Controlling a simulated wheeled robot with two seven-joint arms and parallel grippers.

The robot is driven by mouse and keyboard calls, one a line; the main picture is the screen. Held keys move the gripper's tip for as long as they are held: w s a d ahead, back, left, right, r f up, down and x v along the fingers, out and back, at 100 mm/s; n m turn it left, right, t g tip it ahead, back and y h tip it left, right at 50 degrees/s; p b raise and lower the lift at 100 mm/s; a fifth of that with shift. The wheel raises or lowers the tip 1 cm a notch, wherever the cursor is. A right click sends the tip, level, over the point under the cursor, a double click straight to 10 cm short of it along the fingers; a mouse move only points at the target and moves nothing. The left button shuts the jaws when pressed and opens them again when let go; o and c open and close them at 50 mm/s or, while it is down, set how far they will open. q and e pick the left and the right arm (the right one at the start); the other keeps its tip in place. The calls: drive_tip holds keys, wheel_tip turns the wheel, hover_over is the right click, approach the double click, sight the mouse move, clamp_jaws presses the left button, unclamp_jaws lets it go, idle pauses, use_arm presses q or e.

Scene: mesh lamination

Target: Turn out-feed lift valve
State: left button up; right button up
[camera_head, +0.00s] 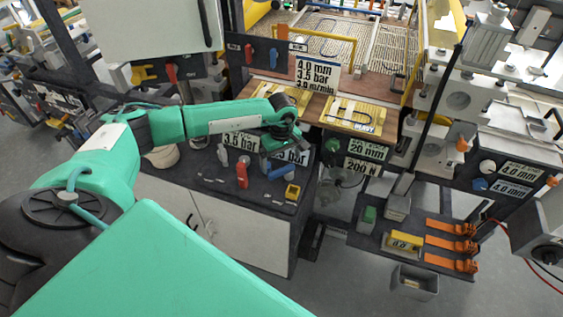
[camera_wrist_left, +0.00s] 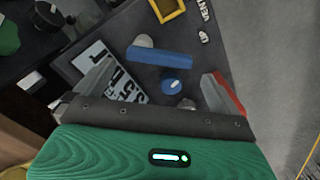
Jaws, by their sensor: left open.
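A black valve panel (camera_head: 215,182) tops a grey cabinet in the head view. It carries a blue lever (camera_head: 282,171), a red lever (camera_head: 242,176) and a white lever (camera_head: 222,156). I cannot read which one is the out-feed lift valve. My left gripper (camera_head: 277,153) is over the panel, beside the blue lever. In the left wrist view its open fingers (camera_wrist_left: 157,92) have the blue lever (camera_wrist_left: 160,57) ahead of the gap between them, apart from both. The red lever (camera_wrist_left: 229,93) shows beside the right finger. My right gripper is not in view.
A label plate (camera_wrist_left: 108,76) lies near the left finger, and a yellow-framed button (camera_head: 292,192) is at the panel's right. More red and blue levers (camera_head: 262,54) are on an upper panel. Orange clamps (camera_head: 450,245) stand at right. Open floor lies in front of the cabinet.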

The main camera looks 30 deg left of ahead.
sight(282, 169)
use_arm(q)
wheel_tip(282, 169, down, 4)
drive_tip(key=shift+r+p, duration=0.25)
drive_tip(key=shift+p, duration=0.25)
drive_tip(key=shift+f, duration=0.45)
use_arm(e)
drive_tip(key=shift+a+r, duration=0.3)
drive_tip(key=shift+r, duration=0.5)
use_arm(q)
drive_tip(key=shift+c, duration=0.4)
